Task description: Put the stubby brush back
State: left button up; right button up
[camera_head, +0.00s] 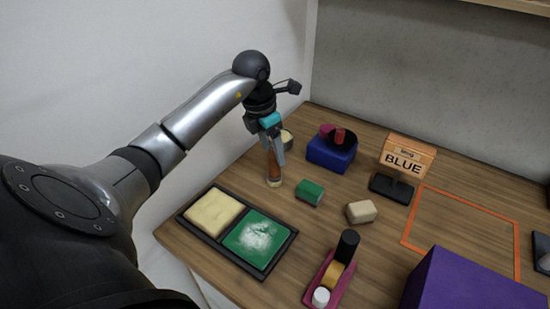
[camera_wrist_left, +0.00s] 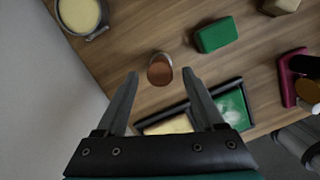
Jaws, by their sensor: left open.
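A short brush-like piece (camera_head: 274,170) with a brown handle and a pale lower end stands upright on the wooden table, behind the two-pad tray; I take it to be the stubby brush. In the left wrist view its round brown top (camera_wrist_left: 160,68) shows between the fingertips. My left gripper (camera_head: 272,141) is open and points down right over it. Its two fingers (camera_wrist_left: 160,75) are spread to either side of the handle top, with a gap showing on both sides. Whether the tips reach down beside the handle is hard to tell. My right gripper is not in view.
A black tray (camera_head: 284,247) holds a cream pad and a green pad with white powder. Around are a green block (camera_head: 310,193), beige block (camera_head: 361,211), blue box (camera_head: 331,153), pink holder (camera_head: 323,287), purple box (camera_head: 465,285), orange BLUE sign (camera_head: 406,158) and bowl (camera_wrist_left: 82,14).

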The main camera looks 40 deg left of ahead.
pick_arm(q)
jog(key=v, duration=0.7)
jog(key=shift+r, duration=0.15)
